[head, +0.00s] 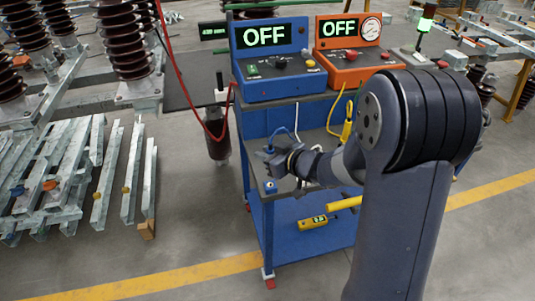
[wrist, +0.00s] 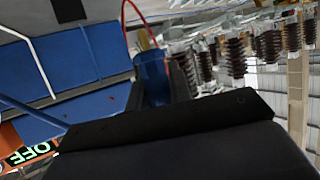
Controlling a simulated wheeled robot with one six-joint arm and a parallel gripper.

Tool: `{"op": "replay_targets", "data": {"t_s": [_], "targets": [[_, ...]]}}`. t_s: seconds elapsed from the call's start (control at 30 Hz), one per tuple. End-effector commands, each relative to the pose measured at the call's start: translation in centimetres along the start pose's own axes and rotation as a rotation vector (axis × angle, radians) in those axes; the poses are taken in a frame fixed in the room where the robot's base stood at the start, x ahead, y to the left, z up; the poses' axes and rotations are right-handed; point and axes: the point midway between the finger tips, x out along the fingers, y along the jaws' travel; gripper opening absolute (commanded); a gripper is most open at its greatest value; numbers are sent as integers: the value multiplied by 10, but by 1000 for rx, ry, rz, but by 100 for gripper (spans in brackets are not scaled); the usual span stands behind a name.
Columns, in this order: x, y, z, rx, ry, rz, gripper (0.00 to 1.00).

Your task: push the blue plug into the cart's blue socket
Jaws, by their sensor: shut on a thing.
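My gripper (head: 271,156) is over the front left part of the blue cart's (head: 256,215) grey top. It is shut on the blue plug (wrist: 152,78), which shows between the dark fingers in the wrist view. The blue socket (head: 270,187) is a small blue block on the cart's front left corner, below and near my gripper. The socket cannot be made out in the wrist view, so I cannot tell how the plug lines up with it.
A blue unit (head: 270,62) and an orange unit (head: 348,50), both reading OFF, stand at the cart's back. A red cable (head: 180,75) hangs left of the cart. A yellow plug (head: 347,128) stands behind my arm. Metal beams (head: 50,180) lie left.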

Motion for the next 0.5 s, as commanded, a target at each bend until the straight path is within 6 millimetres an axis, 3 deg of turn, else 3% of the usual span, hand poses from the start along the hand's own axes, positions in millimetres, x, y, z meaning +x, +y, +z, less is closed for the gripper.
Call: {"op": "replay_targets", "data": {"t_s": [0.27, 0.5], "targets": [[-1, 0, 0, 2, -3, 2, 0], [8, 0, 20, 2, -2, 2, 0]]}}
